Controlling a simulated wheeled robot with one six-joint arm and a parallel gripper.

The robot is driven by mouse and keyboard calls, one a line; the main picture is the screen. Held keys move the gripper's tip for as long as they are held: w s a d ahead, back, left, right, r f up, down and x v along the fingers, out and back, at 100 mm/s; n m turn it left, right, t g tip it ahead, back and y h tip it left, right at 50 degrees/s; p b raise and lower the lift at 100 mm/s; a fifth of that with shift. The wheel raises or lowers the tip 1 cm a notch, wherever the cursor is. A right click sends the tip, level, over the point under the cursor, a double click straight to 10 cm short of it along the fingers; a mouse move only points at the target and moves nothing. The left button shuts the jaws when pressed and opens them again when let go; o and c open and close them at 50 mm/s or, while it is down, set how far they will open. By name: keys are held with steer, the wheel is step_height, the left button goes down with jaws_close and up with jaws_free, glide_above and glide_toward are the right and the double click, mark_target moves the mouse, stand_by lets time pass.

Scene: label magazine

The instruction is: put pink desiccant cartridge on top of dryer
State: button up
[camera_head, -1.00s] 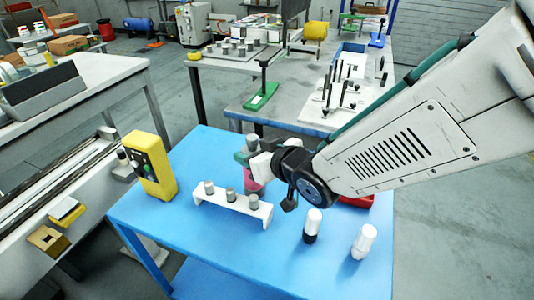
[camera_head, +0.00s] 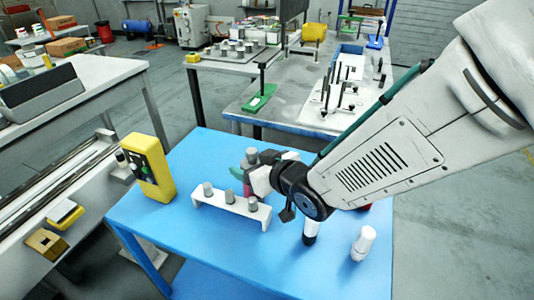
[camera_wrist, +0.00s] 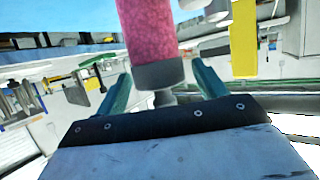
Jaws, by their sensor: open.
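I cannot make out which thing is the dryer.
The white rack (camera_head: 213,204) holds grey-capped pieces close in front of my gripper. A yellow control box (camera_head: 150,168) stands at the table's left. A white bottle (camera_head: 363,240) stands at the right; another dark-based one is partly behind my arm. The front middle of the table is clear.

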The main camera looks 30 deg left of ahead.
steer(key=v, duration=1.2)
steer(key=w+d+r+m+t+h, duration=0.15)
steer(key=w+d+m+h, duration=0.3)
steer(key=d, duration=0.85)
steer(key=w+d+r+m+t+h, duration=0.1)
steer(key=w+d+r+m+h, duration=0.25)
steer(key=d, duration=0.95)
steer(key=s+d+m+g+h, duration=0.3)
steer(key=s+d, duration=0.6)
steer(key=d, duration=0.4)
steer(key=shift+s+d+r+m+g+h, duration=0.25)
steer(key=shift+g+h, duration=0.2)
steer(key=shift+h, duration=0.25)
steer(key=shift+o, duration=0.4)
steer(key=s+d+r+m+g, duration=0.1)
steer(key=s+d+g, duration=0.1)
steer(key=s, duration=0.5)
steer(key=shift+d+m, duration=0.3)
steer(key=shift+m, duration=0.05)
steer(key=shift+s+r+g, duration=0.15)
steer(key=shift+s+g, duration=0.25)
steer(key=shift+s, duration=0.1)
